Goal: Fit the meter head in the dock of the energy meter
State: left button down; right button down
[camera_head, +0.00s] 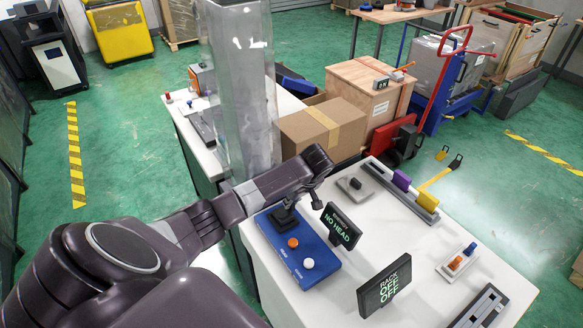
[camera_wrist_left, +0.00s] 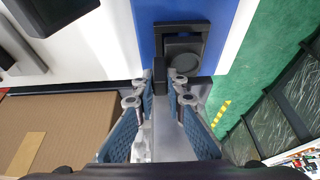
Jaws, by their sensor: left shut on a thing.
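The energy meter is a blue base (camera_head: 297,256) on the white bench, with an orange and a white button. Its black square dock (camera_head: 285,219) is at the far end; it also shows in the left wrist view (camera_wrist_left: 205,36), with a round grey disc inside. A display (camera_head: 341,226) beside it reads NO HEAD. My left gripper (camera_head: 290,201) is right above the dock. In the left wrist view its fingers (camera_wrist_left: 162,101) are shut on a small dark piece (camera_wrist_left: 160,74), apparently the meter head, which overlaps the dock's edge. Whether they touch is unclear. My right gripper is not in view.
A second display (camera_head: 384,285) reads RACK OFF OFF. A grey plate with a black knob (camera_head: 355,184), a rail with purple and yellow blocks (camera_head: 402,181) and a small switch tray (camera_head: 457,262) share the bench. A cardboard box (camera_head: 322,131) stands beyond it.

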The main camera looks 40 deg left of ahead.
pick_arm(q)
jog(key=shift+f+b, duration=0.45)
jog(key=shift+f, duration=0.4)
jog(key=c, duration=1.9)
grip_release()
jog(key=v, duration=1.2)
